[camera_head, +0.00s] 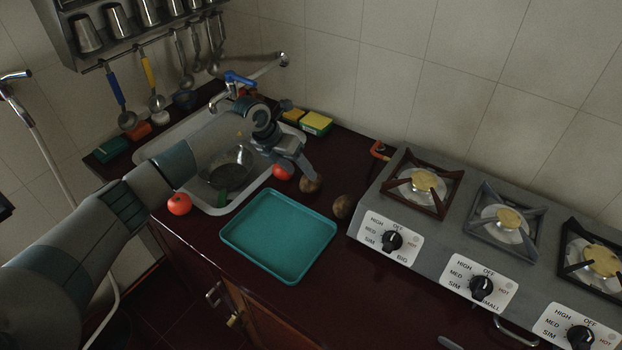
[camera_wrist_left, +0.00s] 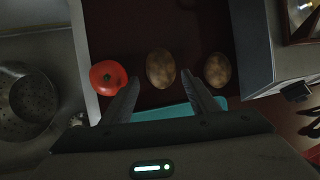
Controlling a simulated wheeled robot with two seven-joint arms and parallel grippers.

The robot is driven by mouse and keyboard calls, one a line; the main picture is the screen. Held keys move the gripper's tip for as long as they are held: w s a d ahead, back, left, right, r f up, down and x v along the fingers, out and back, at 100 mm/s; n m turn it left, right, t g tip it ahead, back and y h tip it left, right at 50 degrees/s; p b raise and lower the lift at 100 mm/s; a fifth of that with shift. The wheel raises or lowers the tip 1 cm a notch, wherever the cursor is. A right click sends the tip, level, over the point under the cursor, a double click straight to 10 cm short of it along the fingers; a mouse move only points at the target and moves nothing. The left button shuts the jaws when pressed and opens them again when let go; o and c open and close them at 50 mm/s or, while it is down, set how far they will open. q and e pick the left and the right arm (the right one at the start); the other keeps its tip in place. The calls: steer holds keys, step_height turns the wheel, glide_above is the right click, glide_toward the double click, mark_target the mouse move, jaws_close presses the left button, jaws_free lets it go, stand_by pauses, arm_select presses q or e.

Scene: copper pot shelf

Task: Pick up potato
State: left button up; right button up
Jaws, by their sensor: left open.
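Two brown potatoes lie on the dark counter. One potato (camera_head: 311,183) is just beside my left gripper (camera_head: 302,168); the other potato (camera_head: 343,206) lies to its right, near the stove. In the left wrist view, the first potato (camera_wrist_left: 160,68) sits ahead of and between the two fingers, and the second potato (camera_wrist_left: 217,70) sits beyond the right finger. My left gripper is open and empty, with its fingers (camera_wrist_left: 163,92) pointing toward the potatoes. My right gripper is not in view.
A red tomato (camera_head: 283,171) lies close left of the gripper, and another tomato (camera_head: 179,204) is by the sink (camera_head: 215,208). A teal tray (camera_head: 237,243) lies in front. The grey stove (camera_head: 377,215) stands right. Sponges (camera_head: 316,122) lie behind.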

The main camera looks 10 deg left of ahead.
mark_target(311, 183)
arm_select(q)
steer(key=shift+d+f, duration=0.15)
steer(key=shift+f, duration=0.2)
steer(key=shift+w, duration=0.1)
steer(key=shift+w+d+f+p, duration=0.15)
steer(key=shift+d+f+p, duration=0.15)
steer(key=shift+p, duration=0.3)
steer(key=p+x, duration=0.1)
steer(key=x, duration=0.2)
steer(key=shift+w+d+f+p, duration=0.15)
steer(key=shift+w+p, duration=0.05)
steer(key=shift+p, duration=0.2)
steer(key=shift+w+d+f, duration=0.1)
steer(key=shift+f, duration=0.3)
steer(key=c, duration=0.9)
